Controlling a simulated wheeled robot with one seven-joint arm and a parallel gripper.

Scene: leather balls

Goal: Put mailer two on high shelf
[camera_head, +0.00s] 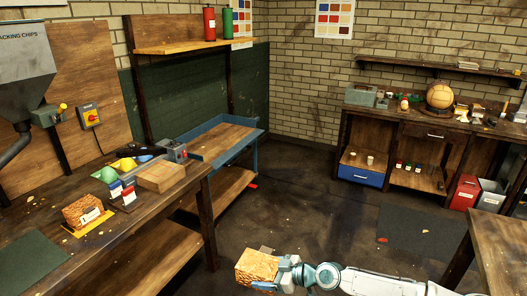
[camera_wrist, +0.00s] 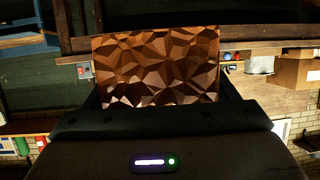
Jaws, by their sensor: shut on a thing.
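My gripper (camera_head: 283,271) is at the bottom middle of the head view, shut on a brown mailer (camera_head: 256,266) with a crumpled, faceted surface. The mailer is held clear of the benches, over the floor area. In the wrist view the mailer (camera_wrist: 155,66) fills the space between the dark fingers. No number shows on it. A similar brown mailer (camera_head: 82,210) with a white label sits on a yellow piece on the left bench. A high wooden shelf (camera_head: 180,46) stands at the back left, with a red canister (camera_head: 209,23) and a green canister (camera_head: 227,23) on it.
A blue-edged cart (camera_head: 222,139) stands below the high shelf. The left bench (camera_head: 120,225) holds a wooden block (camera_head: 161,176) and small items. A dark wall shelf (camera_head: 430,66) hangs above the cluttered back bench. A table corner (camera_head: 500,245) is at right. The middle floor is mostly open.

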